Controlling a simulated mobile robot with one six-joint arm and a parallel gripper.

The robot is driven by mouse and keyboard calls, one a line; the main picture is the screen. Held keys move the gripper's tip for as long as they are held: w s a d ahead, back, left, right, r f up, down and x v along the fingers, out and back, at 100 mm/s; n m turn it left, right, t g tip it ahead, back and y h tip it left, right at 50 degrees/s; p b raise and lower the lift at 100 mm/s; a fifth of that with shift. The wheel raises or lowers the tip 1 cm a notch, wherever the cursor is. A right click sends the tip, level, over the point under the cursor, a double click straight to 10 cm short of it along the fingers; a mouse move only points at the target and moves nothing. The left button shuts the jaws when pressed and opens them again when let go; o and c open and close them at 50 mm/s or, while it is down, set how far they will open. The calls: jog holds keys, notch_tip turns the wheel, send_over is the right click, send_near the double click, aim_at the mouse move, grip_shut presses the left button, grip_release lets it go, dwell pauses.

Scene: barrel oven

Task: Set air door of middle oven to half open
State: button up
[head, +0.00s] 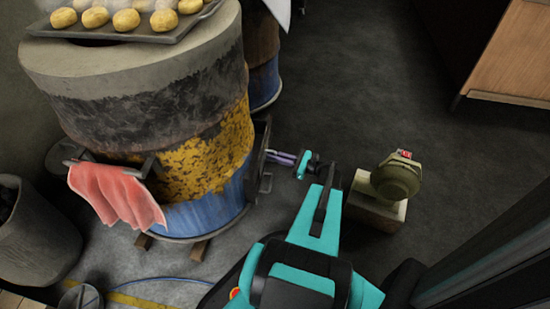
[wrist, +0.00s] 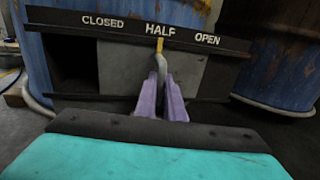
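The air door (wrist: 130,68) is a grey sliding plate in a dark frame low on the blue oven barrel in the wrist view. Its yellow pointer (wrist: 159,45) stands under the word HALF on the label strip (wrist: 235,44), between CLOSED and OPEN. A dark opening shows at the left of the plate. My gripper (wrist: 162,85) has its purple fingers closed around the plate's grey bent handle (wrist: 161,65). In the head view my gripper (head: 276,157) is at the frame on the right side of the middle oven (head: 150,110); the handle is too small to tell there.
A tray of dough balls (head: 125,30) lies on the oven top. A red cloth (head: 115,194) hangs at its front. A beige blower-like machine (head: 385,190) stands right of my arm. Another blue barrel (head: 265,80) is behind.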

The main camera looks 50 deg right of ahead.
jog(key=o, duration=0.4)
jog(key=shift+o, duration=0.2)
jog(key=shift+r, duration=0.1)
jog(key=shift+r+p, duration=0.35)
jog(key=shift+r, duration=0.15)
notch_tip(320, 180, up, 3)
jog(key=shift+s+a+f+p, duration=0.1)
jog(key=shift+p, duration=0.7)
jog(key=s+a+p, duration=0.3)
jog(key=s+a, duration=0.7)
jog(key=s, duration=0.1)
jog(key=shift+s+a+r, duration=0.35)
jog(key=shift+r, duration=0.1)
